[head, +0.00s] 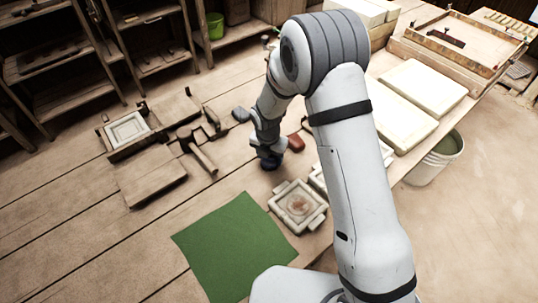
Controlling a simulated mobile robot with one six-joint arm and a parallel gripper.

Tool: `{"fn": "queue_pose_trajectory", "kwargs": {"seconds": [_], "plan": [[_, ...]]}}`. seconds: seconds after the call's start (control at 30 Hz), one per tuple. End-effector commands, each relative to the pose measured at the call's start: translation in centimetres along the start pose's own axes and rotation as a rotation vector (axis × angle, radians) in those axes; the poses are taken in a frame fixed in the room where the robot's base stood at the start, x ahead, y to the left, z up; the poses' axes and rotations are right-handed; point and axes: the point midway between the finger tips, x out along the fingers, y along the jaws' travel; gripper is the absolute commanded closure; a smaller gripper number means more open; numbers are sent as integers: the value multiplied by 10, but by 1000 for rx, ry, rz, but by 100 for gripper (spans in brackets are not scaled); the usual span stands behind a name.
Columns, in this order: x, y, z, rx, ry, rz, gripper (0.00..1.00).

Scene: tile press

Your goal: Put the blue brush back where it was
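My gripper (268,152) points down low over the workbench, just left of a small red-brown block (296,142). A dark blue rounded thing (271,162) shows right at its fingertips, at bench level. It may be the blue brush, but it is small and partly hidden by my gripper. I cannot tell whether the fingers are open or shut on it. A small grey-blue block (241,114) lies on the bench to the upper left of my gripper.
A pale square mould (298,204) and a green cloth (233,248) lie in front of my gripper. A wooden press (150,150) with a long handle stands left.

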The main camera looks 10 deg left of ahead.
Motion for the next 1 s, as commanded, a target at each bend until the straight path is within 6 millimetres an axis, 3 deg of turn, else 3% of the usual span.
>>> {"fn": "queue_pose_trajectory", "kwargs": {"seconds": [0.2,0.57,1.0], "plan": [[-1,0,0,-1,0,0,28],[-9,1,1,-1,-2,1,27],[-96,1,0,-2,-3,3,27]]}}
